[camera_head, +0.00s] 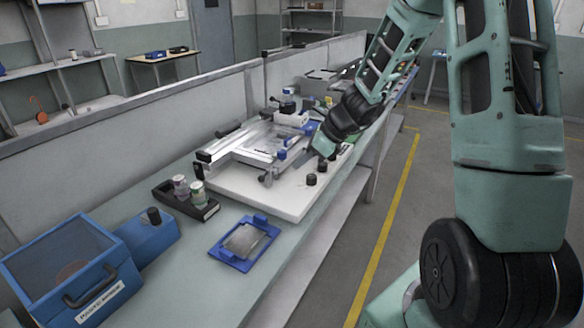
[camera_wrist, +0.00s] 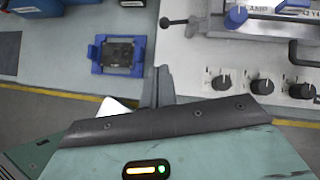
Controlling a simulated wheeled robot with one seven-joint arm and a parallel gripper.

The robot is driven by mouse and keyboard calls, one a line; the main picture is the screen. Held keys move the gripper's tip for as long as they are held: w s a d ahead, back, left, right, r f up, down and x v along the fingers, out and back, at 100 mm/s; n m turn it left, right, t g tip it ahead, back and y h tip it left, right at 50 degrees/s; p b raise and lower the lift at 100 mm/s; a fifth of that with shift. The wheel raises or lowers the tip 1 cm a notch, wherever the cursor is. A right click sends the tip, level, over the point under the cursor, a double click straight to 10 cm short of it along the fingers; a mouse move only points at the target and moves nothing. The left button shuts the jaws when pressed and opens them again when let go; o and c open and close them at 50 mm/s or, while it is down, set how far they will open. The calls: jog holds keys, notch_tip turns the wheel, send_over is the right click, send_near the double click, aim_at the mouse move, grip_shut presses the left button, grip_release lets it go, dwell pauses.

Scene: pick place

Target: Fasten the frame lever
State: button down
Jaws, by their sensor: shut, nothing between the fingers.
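A metal frame fixture (camera_head: 232,160) lies on a white base (camera_head: 290,207) on the bench. I cannot tell which part is the frame lever. My gripper (camera_head: 302,161) is over the right side of the white base, apart from the small lever. In the wrist view its fingers (camera_wrist: 157,85) are together and empty.
Several black knobs (camera_wrist: 262,86) stand along the base's front edge. A blue holder with a grey plate (camera_head: 243,242) lies on the near bench. A black tray with small jars (camera_head: 185,198) and a blue box (camera_head: 75,270) are to the left. A low partition (camera_head: 150,122) runs behind.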

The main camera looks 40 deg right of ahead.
jog(key=shift+v, duration=1.2)
jog(key=shift+s+a, duration=0.15)
